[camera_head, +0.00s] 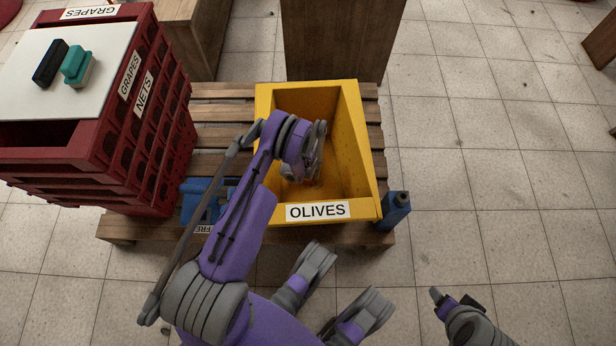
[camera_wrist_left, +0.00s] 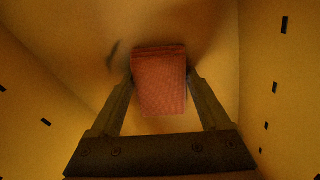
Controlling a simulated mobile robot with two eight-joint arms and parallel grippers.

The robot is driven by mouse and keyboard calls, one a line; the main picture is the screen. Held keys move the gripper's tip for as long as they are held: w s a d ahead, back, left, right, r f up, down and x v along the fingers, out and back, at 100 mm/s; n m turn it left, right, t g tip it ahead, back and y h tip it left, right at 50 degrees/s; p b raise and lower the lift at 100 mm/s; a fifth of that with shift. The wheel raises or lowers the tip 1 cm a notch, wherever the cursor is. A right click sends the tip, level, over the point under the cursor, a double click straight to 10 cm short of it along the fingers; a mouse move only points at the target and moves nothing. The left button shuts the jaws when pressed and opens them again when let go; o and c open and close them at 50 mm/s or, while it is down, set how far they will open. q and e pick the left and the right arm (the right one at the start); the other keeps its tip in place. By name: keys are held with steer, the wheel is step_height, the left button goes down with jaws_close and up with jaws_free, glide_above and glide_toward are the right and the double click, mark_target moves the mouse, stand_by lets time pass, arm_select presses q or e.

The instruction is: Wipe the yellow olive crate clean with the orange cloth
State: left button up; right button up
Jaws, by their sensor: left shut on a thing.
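The yellow olive crate (camera_head: 363,135), labelled OLIVES, stands open on a wooden pallet. My left arm reaches over its left wall, and my left gripper (camera_wrist_left: 160,85) is down inside it. The gripper is shut on the orange cloth (camera_wrist_left: 160,88), which looks folded into a pad and reddish in the dim light. In the head view only a small orange bit shows at the gripper; the arm hides the rest. In the left wrist view, dark smudges and several short black marks show on the crate's inner surfaces (camera_wrist_left: 270,50).
Stacked dark red grape crates (camera_head: 150,110) stand left, with a white board (camera_head: 45,95) holding a black block and a green brush (camera_head: 77,65). A blue box (camera_head: 197,200) is partly behind my arm. A blue bottle (camera_head: 395,210) stands right of the crate. The tiled floor right is mostly clear.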

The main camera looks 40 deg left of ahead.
mark_target(313, 183)
arm_select(q)
steer(key=shift+w+a, duration=0.45)
steer(key=shift+w+d+r, duration=0.15)
steer(key=shift+w+d, duration=0.55)
steer(key=shift+d, duration=0.1)
steer(key=shift+s+d, duration=1.3)
steer(key=shift+s, duration=0.05)
steer(key=shift+s+d+p, duration=0.35)
steer(key=shift+s+d, duration=0.95)
steer(key=shift+d, duration=0.05)
steer(key=shift+a+f+b, duration=0.1)
steer(key=shift+f+b, duration=0.1)
steer(key=shift+b, duration=0.1)
steer(key=shift+w+a+f, duration=0.1)
steer(key=shift+w+a, duration=0.9)
steer(key=shift+c, duration=0.8)
steer(key=shift+w+a, duration=1.65)
steer(key=shift+w, duration=0.05)
